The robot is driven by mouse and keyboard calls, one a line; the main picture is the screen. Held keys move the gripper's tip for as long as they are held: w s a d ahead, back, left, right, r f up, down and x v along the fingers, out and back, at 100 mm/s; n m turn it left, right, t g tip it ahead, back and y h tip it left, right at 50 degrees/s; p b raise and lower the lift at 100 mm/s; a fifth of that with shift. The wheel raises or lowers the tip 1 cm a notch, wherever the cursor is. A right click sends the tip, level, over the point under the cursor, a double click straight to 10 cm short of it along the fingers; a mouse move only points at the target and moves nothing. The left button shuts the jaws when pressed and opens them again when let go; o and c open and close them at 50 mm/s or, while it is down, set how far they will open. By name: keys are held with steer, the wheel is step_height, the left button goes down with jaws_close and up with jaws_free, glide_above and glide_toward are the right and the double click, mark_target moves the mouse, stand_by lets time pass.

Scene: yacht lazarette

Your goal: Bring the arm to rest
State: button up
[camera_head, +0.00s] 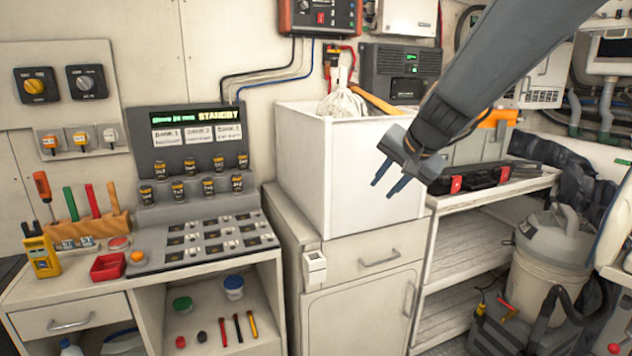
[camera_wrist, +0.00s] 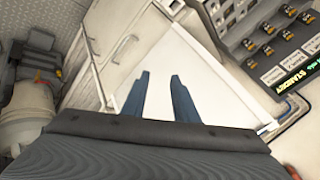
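My arm comes in from the upper right of the head view. My gripper (camera_head: 391,183) hangs in the air in front of the right side of a white open-topped bin (camera_head: 345,170). Its two dark blue fingers point down and to the left and stand apart, with nothing between them. In the wrist view my gripper (camera_wrist: 158,95) also shows its fingers parted and empty, with the white bin wall (camera_wrist: 200,75) beyond them. I cannot tell how far the fingertips are from the bin.
The bin stands on a cabinet (camera_head: 360,290). A grey panel with a lit display (camera_head: 195,118) stands on the left bench. An open-fronted shelf unit (camera_head: 460,265) and a bucket vacuum (camera_head: 545,260) are at right. A black case (camera_head: 480,178) lies near my gripper.

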steer(key=s+d+f+n+g+h, duration=0.1)
steer(key=s+f+n+g, duration=0.2)
steer(key=s+f, duration=0.7)
steer(key=s+d+f+n+g+h, duration=0.1)
steer(key=s+d+f+n+g, duration=0.1)
steer(key=s+f, duration=0.8)
steer(key=s+n+g, duration=0.1)
steer(key=s+g, duration=0.1)
steer(key=s, duration=0.6)
steer(key=shift+s+n+h, duration=0.3)
steer(key=shift+n, duration=0.1)
steer(key=shift+d+f, duration=0.1)
steer(key=shift+d, duration=0.1)
